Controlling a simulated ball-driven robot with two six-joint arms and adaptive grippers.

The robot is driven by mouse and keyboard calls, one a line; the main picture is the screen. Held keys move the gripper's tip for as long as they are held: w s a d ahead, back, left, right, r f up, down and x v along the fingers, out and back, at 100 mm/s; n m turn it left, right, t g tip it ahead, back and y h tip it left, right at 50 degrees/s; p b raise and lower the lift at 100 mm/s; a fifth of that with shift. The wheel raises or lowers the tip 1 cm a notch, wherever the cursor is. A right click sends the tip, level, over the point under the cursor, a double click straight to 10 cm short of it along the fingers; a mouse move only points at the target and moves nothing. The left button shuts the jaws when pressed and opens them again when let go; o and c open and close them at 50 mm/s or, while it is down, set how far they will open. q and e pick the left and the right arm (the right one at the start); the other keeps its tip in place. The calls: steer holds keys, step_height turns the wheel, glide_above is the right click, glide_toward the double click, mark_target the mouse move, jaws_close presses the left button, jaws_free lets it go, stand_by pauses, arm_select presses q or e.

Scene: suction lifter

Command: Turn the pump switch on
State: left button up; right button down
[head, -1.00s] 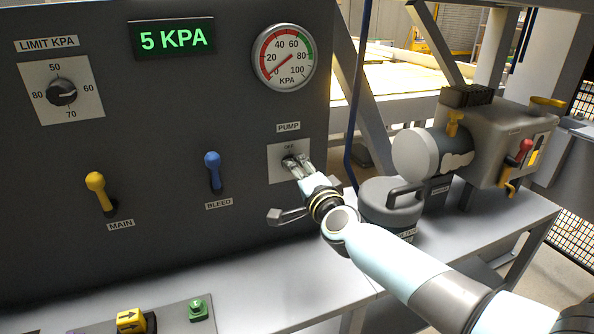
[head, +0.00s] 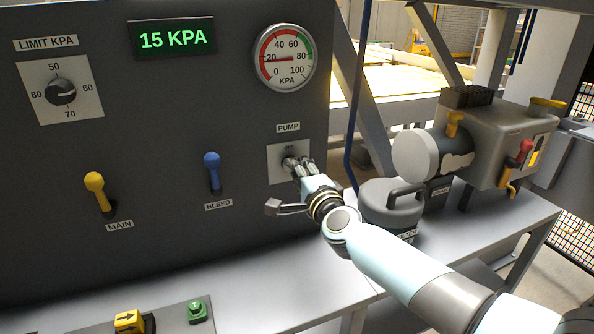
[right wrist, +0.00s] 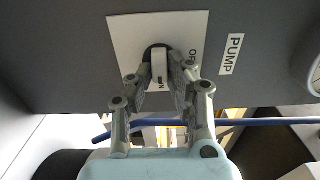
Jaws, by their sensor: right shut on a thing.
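The pump switch (head: 289,163) sits on a pale plate under the PUMP label, low on the right side of the dark panel. My right gripper (head: 300,165) is at the switch, with its fingers shut on it. In the right wrist view the light switch lever (right wrist: 160,66) is between the two fingertips (right wrist: 161,78), in front of the plate, with OFF and part of ON printed beside it. The fingers partly hide the lever in the head view. The display (head: 173,39) reads 15 KPA. My left gripper is not in view.
The gauge (head: 284,58) is above the switch. A blue bleed lever (head: 212,170), yellow main lever (head: 95,190) and limit knob (head: 61,92) are to the left. A blue hose (head: 357,100) hangs right of the panel, and a grey canister (head: 388,205) stands near my right arm.

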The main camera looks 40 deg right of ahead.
steer(key=c, duration=1.3)
jaws_free()
steer(key=shift+f, duration=0.1)
steer(key=v, duration=1.2)
